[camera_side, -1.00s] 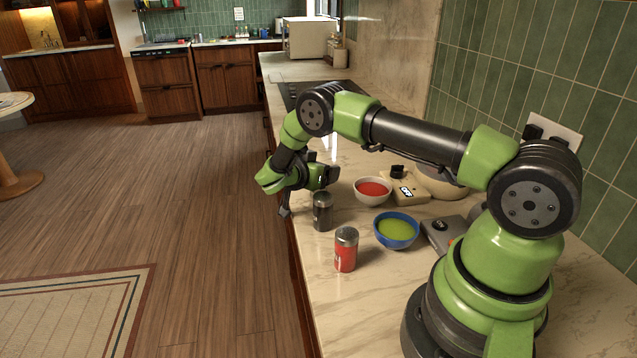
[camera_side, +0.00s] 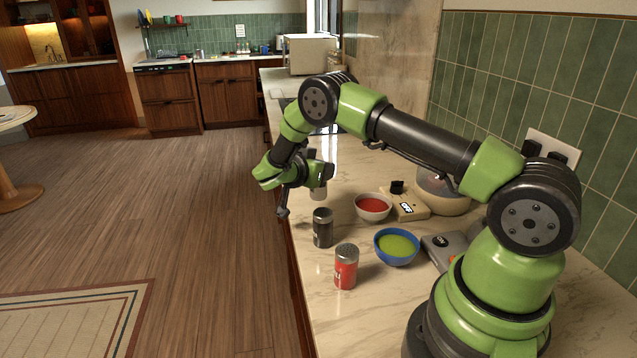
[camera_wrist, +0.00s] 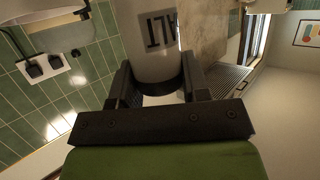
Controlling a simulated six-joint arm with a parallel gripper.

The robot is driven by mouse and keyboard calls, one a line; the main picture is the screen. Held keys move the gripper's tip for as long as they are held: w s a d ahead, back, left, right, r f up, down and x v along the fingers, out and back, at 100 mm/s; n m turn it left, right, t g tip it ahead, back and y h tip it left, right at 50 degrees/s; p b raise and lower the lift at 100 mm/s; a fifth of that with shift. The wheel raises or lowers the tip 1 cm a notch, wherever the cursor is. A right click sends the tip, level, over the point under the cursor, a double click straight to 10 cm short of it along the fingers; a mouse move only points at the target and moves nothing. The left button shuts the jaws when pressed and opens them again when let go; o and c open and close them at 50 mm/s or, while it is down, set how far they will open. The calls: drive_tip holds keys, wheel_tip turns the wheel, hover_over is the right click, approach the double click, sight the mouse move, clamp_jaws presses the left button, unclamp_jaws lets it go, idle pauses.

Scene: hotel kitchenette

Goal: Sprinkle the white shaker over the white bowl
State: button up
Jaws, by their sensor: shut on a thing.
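My gripper (camera_side: 318,177) is shut on the white shaker (camera_side: 319,191), above the counter near its left edge. In the wrist view the shaker (camera_wrist: 150,40) stands between both fingers of my gripper (camera_wrist: 157,85); dark upside-down letters show on its side, and its far end is out of view. In the side view only its lower part shows below the fingers. The white bowl (camera_side: 373,217) holds something red and stands on the counter to the right of the shaker and apart from it.
A black shaker (camera_side: 323,228) and a red shaker (camera_side: 346,268) stand nearer the camera. A blue bowl (camera_side: 397,257) with green contents, a beige scale-like box (camera_side: 410,203), a grey device (camera_side: 443,248) and a larger pale bowl (camera_side: 445,202) are right of them. A tiled wall (camera_side: 560,90) bounds the right.

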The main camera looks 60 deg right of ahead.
sight(373, 207)
wheel_tip(373, 207, up, 5)
drive_tip(key=shift+s+d+f, duration=0.1)
drive_tip(key=shift+s+f, duration=0.05)
drive_tip(key=shift+s+d+r+n, duration=0.2)
drive_tip(key=shift+s+d+n, duration=0.1)
drive_tip(key=shift+s, duration=0.2)
drive_tip(key=s+d+f+n+g, duration=0.1)
drive_tip(key=s+n+g, duration=0.1)
drive_tip(key=s+n, duration=0.1)
drive_tip(key=s+d+f+n+g+y, duration=0.1)
drive_tip(key=s+n+g, duration=0.2)
drive_tip(key=s, duration=0.2)
drive_tip(key=s+d+f+n+g, duration=0.1)
drive_tip(key=s+f+n+g, duration=0.1)
drive_tip(key=s+n+g, duration=0.1)
drive_tip(key=shift+s+d+f+n+y, duration=0.1)
drive_tip(key=shift+s+d+n+y, duration=0.25)
drive_tip(key=shift+s+n, duration=0.2)
drive_tip(key=f+n+g, duration=0.2)
drive_tip(key=n, duration=0.1)
drive_tip(key=shift+w+f, duration=0.35)
drive_tip(key=shift+w, duration=0.05)
drive_tip(key=shift+w+d+f+n+g+h, duration=0.15)
drive_tip(key=shift+f+n+g+h, duration=0.4)
drive_tip(key=shift+n, duration=0.5)
drive_tip(key=shift+f, duration=0.1)
